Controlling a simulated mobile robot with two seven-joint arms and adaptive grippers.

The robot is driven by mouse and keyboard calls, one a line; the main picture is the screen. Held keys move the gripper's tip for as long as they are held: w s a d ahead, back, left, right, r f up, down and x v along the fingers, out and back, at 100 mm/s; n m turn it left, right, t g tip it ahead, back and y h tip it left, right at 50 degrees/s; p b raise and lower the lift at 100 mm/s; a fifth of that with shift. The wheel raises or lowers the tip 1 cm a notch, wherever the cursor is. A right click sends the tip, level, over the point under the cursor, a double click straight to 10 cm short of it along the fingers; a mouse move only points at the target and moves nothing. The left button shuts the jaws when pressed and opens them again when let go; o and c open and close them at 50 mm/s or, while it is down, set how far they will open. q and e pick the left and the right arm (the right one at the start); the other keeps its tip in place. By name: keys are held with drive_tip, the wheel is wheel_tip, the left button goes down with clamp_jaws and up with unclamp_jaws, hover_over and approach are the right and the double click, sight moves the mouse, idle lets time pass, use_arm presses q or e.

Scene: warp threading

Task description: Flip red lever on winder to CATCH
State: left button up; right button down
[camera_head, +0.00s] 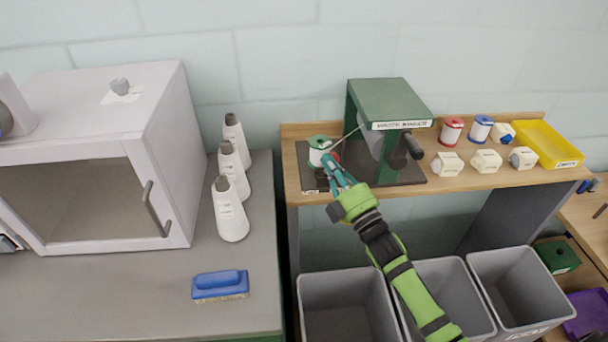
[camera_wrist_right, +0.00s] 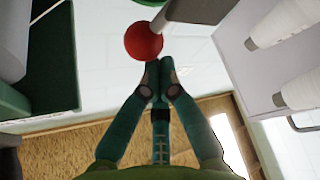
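The green winder (camera_head: 390,100) stands on a dark base plate on the wooden shelf. Its lever's round red knob (camera_wrist_right: 143,42) is just beyond my right fingertips in the wrist view, with a grey rod running up and right from it. In the head view the knob is mostly hidden beside my right gripper (camera_head: 338,172). That gripper also shows in the wrist view (camera_wrist_right: 160,68), with its teal fingers closed together and nothing visible between them. The knob overlaps or lies very near the tips; I cannot tell whether they touch. The CATCH marking is not readable. My left gripper is out of view.
A green-and-white spool (camera_head: 319,150) stands left of my right gripper, with a thread or thin rod toward the winder. A black crank handle (camera_head: 412,146) sticks out in front. Spools, white blocks and a yellow tray (camera_head: 547,144) sit to the right. Grey bins (camera_head: 345,290) stand below.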

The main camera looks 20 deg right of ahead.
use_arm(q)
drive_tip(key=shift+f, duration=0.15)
use_arm(e)
drive_tip(key=shift+d+f+m, duration=0.15)
drive_tip(key=shift+f+m, duration=0.05)
drive_tip(key=shift+m, duration=0.1)
idle(0.6)
drive_tip(key=shift+w, duration=0.1)
idle(0.4)
